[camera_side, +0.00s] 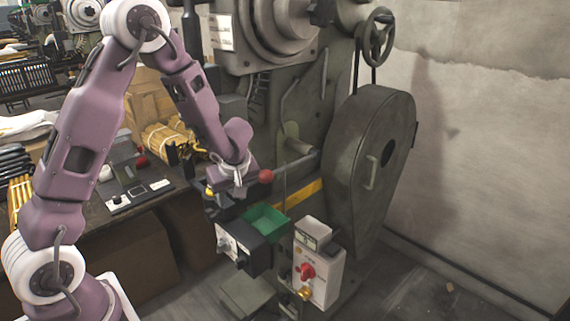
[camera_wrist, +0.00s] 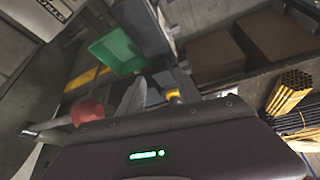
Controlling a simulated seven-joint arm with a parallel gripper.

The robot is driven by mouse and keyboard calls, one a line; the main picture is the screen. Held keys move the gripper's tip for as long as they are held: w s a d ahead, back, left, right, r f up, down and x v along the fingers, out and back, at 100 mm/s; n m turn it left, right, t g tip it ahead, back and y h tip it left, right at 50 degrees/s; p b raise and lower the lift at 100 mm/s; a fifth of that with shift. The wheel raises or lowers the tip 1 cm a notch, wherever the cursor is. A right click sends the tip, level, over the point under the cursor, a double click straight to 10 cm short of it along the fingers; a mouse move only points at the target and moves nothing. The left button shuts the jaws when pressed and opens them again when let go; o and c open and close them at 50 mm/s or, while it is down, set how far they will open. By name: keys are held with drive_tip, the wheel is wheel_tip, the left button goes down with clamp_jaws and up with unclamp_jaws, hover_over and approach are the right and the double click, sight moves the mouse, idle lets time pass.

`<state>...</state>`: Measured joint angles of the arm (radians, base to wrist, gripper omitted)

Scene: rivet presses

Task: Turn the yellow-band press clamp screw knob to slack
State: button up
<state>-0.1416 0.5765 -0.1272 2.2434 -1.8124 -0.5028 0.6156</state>
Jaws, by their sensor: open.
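The yellow-band press is the large grey-green machine with a yellow band (camera_side: 300,195) across its lower front; part of that band (camera_wrist: 85,78) shows in the wrist view. A red ball (camera_side: 265,176) ends a grey lever on it, and this ball (camera_wrist: 88,112) is beside my gripper in the wrist view. My gripper (camera_side: 217,210) is open, left of the band and above a dark control box. A small yellow part (camera_wrist: 174,95) shows near the fingers. I cannot tell which part is the clamp screw knob; my gripper and wrist hide some of this area.
A green bin (camera_side: 265,218) is close to my gripper. The dark box (camera_side: 242,247) and a pale control box (camera_side: 318,270) with a red knob stand in front.

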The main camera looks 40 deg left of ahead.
drive_tip(key=w+d+r+m+t+h, duration=0.3)
drive_tip(key=w+d+r+m+t, duration=0.15)
drive_tip(key=d+r, duration=0.6)
drive_tip(key=s+d+r+m+t+h, duration=0.1)
drive_tip(key=s+d+r+m+h, duration=0.2)
drive_tip(key=d+r, duration=0.3)
drive_tip(key=s+d+m, duration=0.1)
drive_tip(key=d, duration=0.2)
drive_tip(key=shift+s+r+t, duration=0.25)
drive_tip(key=shift+r+t, duration=0.1)
drive_tip(key=shift+a+m, duration=0.1)
drive_tip(key=shift+m, duration=0.15)
